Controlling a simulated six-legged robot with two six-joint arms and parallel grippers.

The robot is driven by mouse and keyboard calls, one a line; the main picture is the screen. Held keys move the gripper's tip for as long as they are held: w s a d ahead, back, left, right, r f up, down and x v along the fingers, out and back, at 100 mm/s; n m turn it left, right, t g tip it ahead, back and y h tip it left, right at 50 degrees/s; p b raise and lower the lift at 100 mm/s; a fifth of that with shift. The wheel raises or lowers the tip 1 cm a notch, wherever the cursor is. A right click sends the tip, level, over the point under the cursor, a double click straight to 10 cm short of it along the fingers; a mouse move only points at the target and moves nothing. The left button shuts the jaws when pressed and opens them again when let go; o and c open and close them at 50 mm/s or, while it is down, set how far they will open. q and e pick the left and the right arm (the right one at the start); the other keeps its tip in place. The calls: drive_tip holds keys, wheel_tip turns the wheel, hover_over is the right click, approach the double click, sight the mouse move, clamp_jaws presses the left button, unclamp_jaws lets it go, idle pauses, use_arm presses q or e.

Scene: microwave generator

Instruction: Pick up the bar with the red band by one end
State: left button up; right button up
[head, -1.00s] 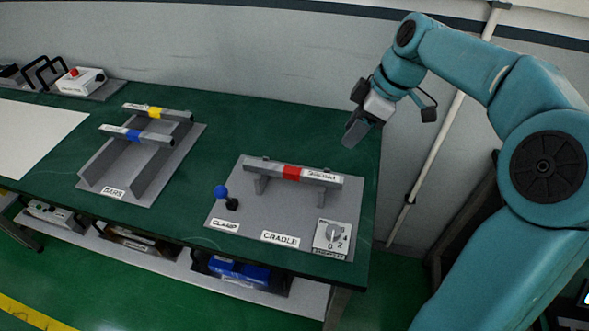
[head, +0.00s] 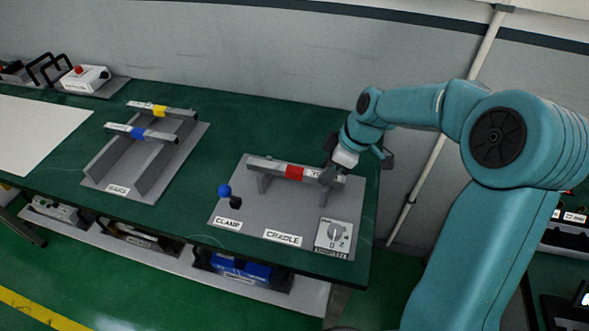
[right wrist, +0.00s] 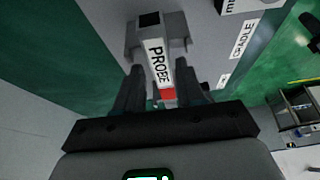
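The grey bar with the red band (head: 293,172) lies across two supports on the grey cradle plate (head: 228,205). In the right wrist view the bar (right wrist: 156,50) shows its PROBE label and dark end, with the red band (right wrist: 169,95) near my gripper's base. My right gripper (head: 329,178) is at the bar's right end in the head view. In the right wrist view its two fingers (right wrist: 160,82) stand on either side of the bar, looking open; contact cannot be made out. My left gripper is not in view.
A blue-knobbed clamp lever (head: 224,191) and a dial box (head: 333,238) share the cradle plate. A rack (head: 108,158) to the left holds a blue-banded bar (head: 120,128) and a yellow-banded bar (head: 178,112). The green tabletop between (head: 207,178) is clear.

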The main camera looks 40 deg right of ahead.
drive_tip(key=shift+w+a+f, duration=0.1)
drive_tip(key=shift+a+f, duration=0.1)
drive_tip(key=shift+f, duration=0.5)
drive_tip(key=shift+w, duration=0.1)
clamp_jaws()
drive_tip(key=shift+r, duration=0.1)
